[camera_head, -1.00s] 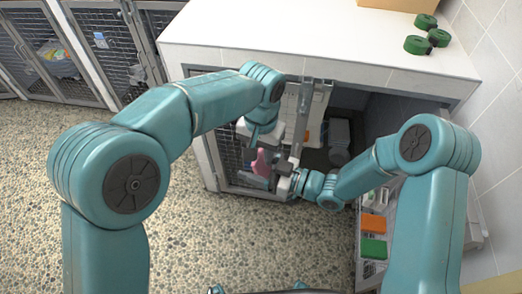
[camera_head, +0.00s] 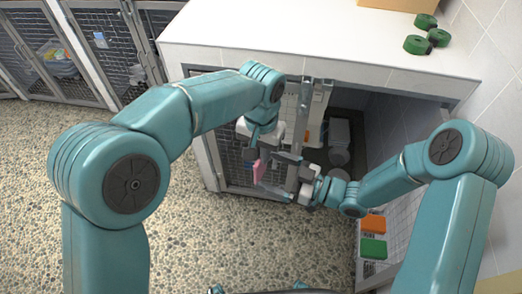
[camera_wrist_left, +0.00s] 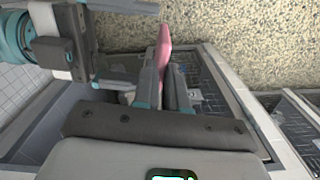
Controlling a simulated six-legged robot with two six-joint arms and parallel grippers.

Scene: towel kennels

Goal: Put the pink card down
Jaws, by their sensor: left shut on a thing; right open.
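The pink card (camera_head: 258,171) is in my left gripper (camera_head: 257,150), in front of the open kennel. My left gripper is shut on it, and the card hangs below the fingers, seen nearly edge-on. In the left wrist view the pink card (camera_wrist_left: 164,48) sticks out beyond the fingertips of my left gripper (camera_wrist_left: 165,82). My right gripper (camera_head: 275,173) is open just right of the card, its fingers pointing toward it. In the left wrist view the right gripper's arm comes in from the upper left. I cannot tell whether its fingers touch the card.
A white counter (camera_head: 300,38) tops the kennel, with green rolls (camera_head: 416,44) at its back right. The kennel's mesh door (camera_head: 235,165) stands close behind my grippers. Orange (camera_head: 373,224) and green (camera_head: 373,248) blocks sit at the right. The pebbled floor (camera_head: 200,250) is clear.

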